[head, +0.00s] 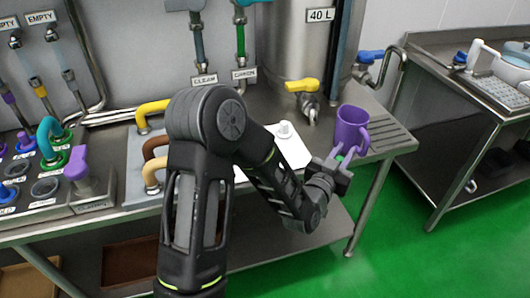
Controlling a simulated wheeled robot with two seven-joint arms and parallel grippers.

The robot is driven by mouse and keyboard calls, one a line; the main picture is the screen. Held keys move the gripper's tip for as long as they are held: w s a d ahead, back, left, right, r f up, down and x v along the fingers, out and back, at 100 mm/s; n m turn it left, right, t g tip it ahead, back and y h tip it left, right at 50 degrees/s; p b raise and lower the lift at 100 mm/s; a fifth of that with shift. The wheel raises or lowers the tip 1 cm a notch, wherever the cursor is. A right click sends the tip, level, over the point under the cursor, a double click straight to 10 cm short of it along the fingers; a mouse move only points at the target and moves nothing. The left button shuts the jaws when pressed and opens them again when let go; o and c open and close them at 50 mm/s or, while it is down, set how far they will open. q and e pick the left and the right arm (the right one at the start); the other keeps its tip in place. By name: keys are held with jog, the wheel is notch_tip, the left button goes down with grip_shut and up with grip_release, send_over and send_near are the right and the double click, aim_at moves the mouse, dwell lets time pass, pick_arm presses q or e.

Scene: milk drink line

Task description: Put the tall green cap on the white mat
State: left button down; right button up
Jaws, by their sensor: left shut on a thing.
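The white mat (294,152) lies on the bench to the left of the gripper, partly hidden by my left arm. A white knobbed piece (285,129) stands on the mat's far part. My right gripper is not in view.
A purple mug (351,128) stands just behind the gripper, very close to the fingers. A yellow-handled tap (304,86) sticks out from the steel tank behind. A rack with coloured handles and plugs (78,170) stands at the left. Ribbed bench top (388,130) is free at the right.

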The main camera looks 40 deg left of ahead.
pick_arm(q)
jog(key=s+a+r+n+g+y+b, duration=0.1)
jog(key=a+r+n+y+b, duration=0.1)
jog(key=a, duration=0.5)
jog(key=s+a+r+n+g+y+b, duration=0.1)
jog(key=s+a+r+y+b, duration=0.1)
jog(key=a+b, duration=0.3)
jog(key=s+a+r+n+y+b, duration=0.1)
jog(key=a+r+n+y+b, duration=0.1)
jog(key=a, duration=0.8)
jog(key=shift+s+r+n+g+y+b, duration=0.2)
jog(key=shift+r+n+g+y+b, duration=0.15)
jog(key=shift+r+y+b, duration=0.5)
jog(key=shift+f+y, duration=0.2)
jog(key=shift+y, duration=0.15)
jog(key=shift+f+b, duration=0.65)
jog(key=shift+f, duration=2.5)
jog(key=shift+f+b, duration=0.35)
jog(key=shift+f, duration=1.5)
jog(key=shift+f, duration=0.1)
